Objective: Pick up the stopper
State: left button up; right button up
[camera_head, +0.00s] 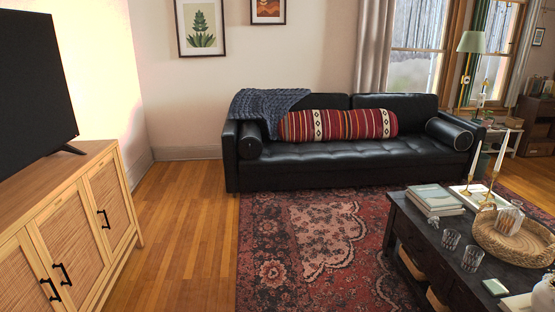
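I cannot make out a stopper for certain in the head view. A dark coffee table (424,224) at the right holds several small objects, and some are too small to tell. A round woven tray (487,238) lies on it with a clear glass item (509,218) and a brown beaded thing. Two clear tumblers (451,239) stand left of the tray. A small pale green block (495,287) lies near the front. A white vessel (544,294) is cut off at the right edge. Neither of my grippers is in view.
Books (435,198) and candles on a white tray stand at the table's back. A black sofa (300,175) with a striped bolster is behind. A wooden cabinet (75,225) with a television is at left. The patterned rug (320,240) and wooden floor (185,230) are clear between.

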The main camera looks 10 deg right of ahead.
aim_at(435, 221)
jog(key=z, duration=0.15)
jog(key=i, duration=2.35)
jog(key=z, duration=1.45)
jog(key=i, duration=1.4)
jog(key=z, duration=1.65)
jog(key=i, duration=0.15)
jog(key=u, duration=0.2)
